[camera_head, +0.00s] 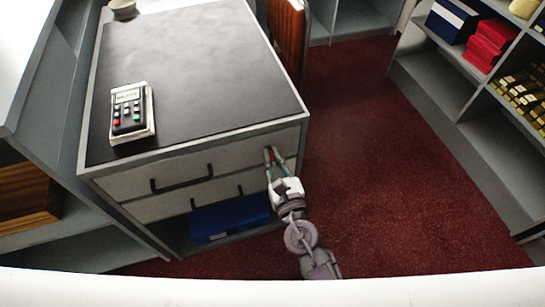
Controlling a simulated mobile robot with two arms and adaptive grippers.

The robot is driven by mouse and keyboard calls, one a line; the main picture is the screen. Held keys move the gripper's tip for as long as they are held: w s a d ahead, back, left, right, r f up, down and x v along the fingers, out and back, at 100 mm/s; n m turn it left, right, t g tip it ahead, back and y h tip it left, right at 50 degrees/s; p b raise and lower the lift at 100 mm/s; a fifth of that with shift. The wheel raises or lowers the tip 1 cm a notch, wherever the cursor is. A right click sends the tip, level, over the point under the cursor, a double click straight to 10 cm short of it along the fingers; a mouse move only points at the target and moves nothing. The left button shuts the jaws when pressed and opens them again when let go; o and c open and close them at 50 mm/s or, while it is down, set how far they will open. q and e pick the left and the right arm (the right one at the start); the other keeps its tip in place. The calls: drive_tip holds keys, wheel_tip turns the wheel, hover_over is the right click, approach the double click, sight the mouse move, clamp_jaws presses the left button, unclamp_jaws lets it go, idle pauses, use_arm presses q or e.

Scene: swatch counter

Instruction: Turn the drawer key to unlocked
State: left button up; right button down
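The counter's upper drawer (185,172) is closed, with a dark bar handle (182,180) across its front. My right gripper (272,155) is at the right end of this drawer front, with its fingertips at or very close to the surface. My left gripper is not in view.
A card terminal (130,112) and a small bowl (123,8) stand on the dark countertop (190,70). A second drawer (160,205) is below, with a blue box (228,218) under it. Shelves (440,85) stand at right. The red carpet (400,190) between is clear.

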drive_tip(key=shift+m, duration=0.4)
drive_tip(key=m, duration=0.2)
drive_tip(key=shift+d+m, duration=0.1)
drive_tip(key=shift+m, duration=0.7)
drive_tip(key=m+b, duration=0.1)
drive_tip(key=m, duration=0.1)
drive_tip(key=shift+f+m, duration=0.15)
drive_tip(key=shift+m, duration=0.25)
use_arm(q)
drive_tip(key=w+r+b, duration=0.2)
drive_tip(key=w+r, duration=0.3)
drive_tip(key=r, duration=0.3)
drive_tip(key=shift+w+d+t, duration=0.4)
use_arm(e)
drive_tip(key=shift+d+f+m, duration=0.1)
drive_tip(key=shift+m, duration=5.3)
